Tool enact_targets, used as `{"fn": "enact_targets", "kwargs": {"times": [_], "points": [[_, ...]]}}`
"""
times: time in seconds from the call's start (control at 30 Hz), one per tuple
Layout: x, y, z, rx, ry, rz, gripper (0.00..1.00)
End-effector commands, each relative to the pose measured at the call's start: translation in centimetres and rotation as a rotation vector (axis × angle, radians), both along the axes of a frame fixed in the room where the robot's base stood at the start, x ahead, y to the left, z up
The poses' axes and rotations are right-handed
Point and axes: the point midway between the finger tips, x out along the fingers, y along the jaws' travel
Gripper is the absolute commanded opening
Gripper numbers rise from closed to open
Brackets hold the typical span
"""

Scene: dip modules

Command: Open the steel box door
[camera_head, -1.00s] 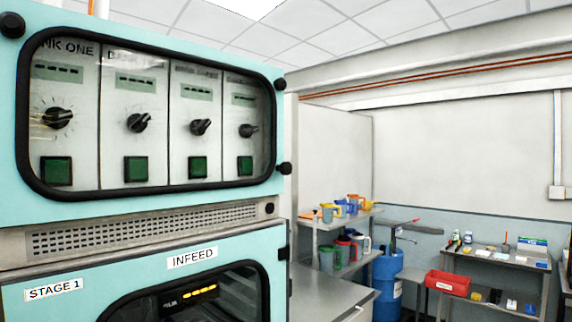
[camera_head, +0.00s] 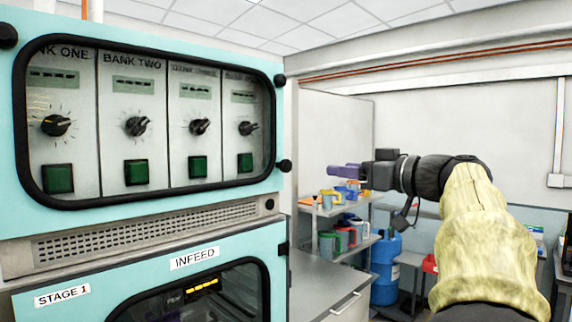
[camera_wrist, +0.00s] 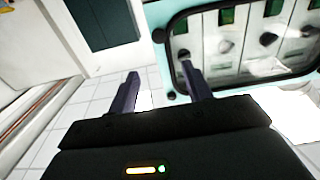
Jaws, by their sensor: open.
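No thing is clearly recognisable as the steel box door. A teal machine cabinet (camera_head: 150,228) fills the left of the head view. Its upper window (camera_head: 104,92) has a black rim and covers dials and green buttons. Its lower teal door (camera_head: 130,268) is labelled INFEED and STAGE 1 and has a dark window. My gripper (camera_head: 345,171) is open and empty, pointing left, to the right of the cabinet in the picture. In the wrist view my two fingers (camera_wrist: 160,88) are apart, with the dial window (camera_wrist: 245,45) behind at upper right, seen upside down.
A grey worktop (camera_head: 325,285) stands right of the cabinet. Behind it are a shelf unit (camera_head: 330,210) with coloured jugs and a blue drum (camera_head: 385,262). My arm hides much of the right side. A dark panel (camera_wrist: 105,20) shows in the wrist view.

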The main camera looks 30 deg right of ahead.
Motion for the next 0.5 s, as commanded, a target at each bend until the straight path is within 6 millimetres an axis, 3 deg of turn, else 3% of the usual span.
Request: {"fn": "enact_targets", "kwargs": {"times": [0.3, 0.5], "points": [[0.3, 0.1, -0.1, 0.004, 0.004, 0.000, 0.50], [2.1, 0.7, 0.1, 0.006, 0.005, 0.001, 0.50]]}}
